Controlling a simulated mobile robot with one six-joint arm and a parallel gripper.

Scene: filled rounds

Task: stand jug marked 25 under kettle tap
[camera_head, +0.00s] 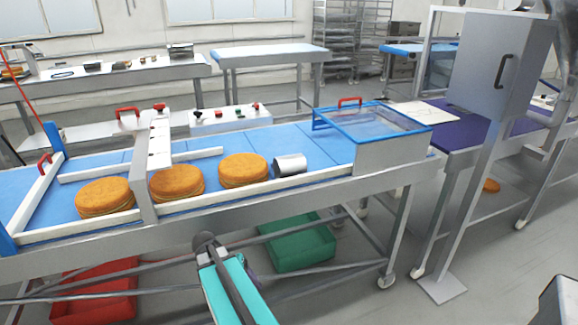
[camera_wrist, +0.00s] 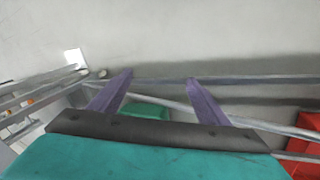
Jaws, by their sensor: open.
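I see no jug marked 25 and no kettle tap that I can make out in either view. A small metal cylinder (camera_head: 290,165) lies on its side on the blue conveyor, right of the cakes; no number shows on it. My gripper shows in the wrist view (camera_wrist: 160,84), its two purple fingers apart with nothing between them. The floor and metal frame bars lie beyond the fingers. In the head view my teal arm is at the bottom middle, in front of the conveyor, and the fingers are mostly hidden.
Three orange-brown cakes (camera_head: 243,170) sit on the conveyor (camera_head: 310,146). A blue-rimmed clear guard (camera_head: 372,121) covers its right end. Green (camera_head: 300,248) and red (camera_head: 95,292) crates stand below. A grey machine cabinet (camera_head: 500,65) is at right. Open floor lies at lower right.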

